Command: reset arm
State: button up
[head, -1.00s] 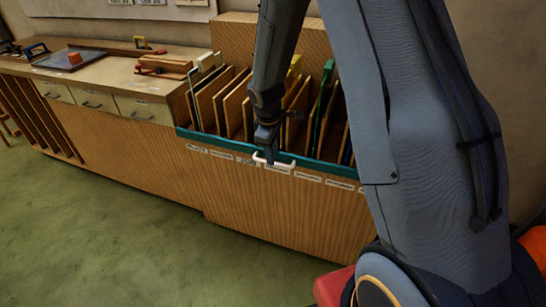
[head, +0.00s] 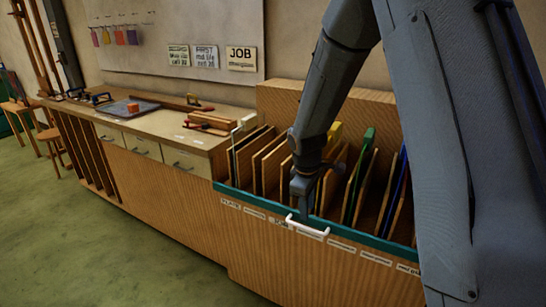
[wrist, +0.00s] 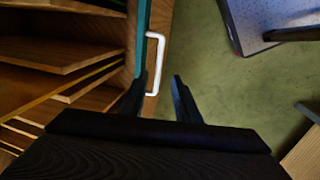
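My gripper (head: 304,190) hangs over the front edge of the wooden rack, close to the white handle (head: 307,227). My arm reaches down from the upper right in the head view and hides part of the rack.
The rack's teal front rail (head: 345,233) runs below upright boards (head: 268,165). A workbench (head: 180,128) with a grey panel, an orange block (head: 133,107) and tools stands to the left. Stools (head: 48,134) stand far left. The green floor (head: 90,240) in front is clear.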

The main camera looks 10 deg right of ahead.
jog(key=s+r+m, duration=0.2)
jog(key=s+m, duration=0.1)
jog(key=s, duration=0.4)
jog(key=s+r+m+g, duration=0.1)
jog(key=s+m, duration=0.3)
jog(key=s, duration=0.4)
jog(key=s+r+m+y, duration=0.1)
jog(key=s+r+m, duration=0.2)
jog(key=s, duration=0.5)
jog(key=shift+d+r+m, duration=0.3)
jog(key=shift+r, duration=0.15)
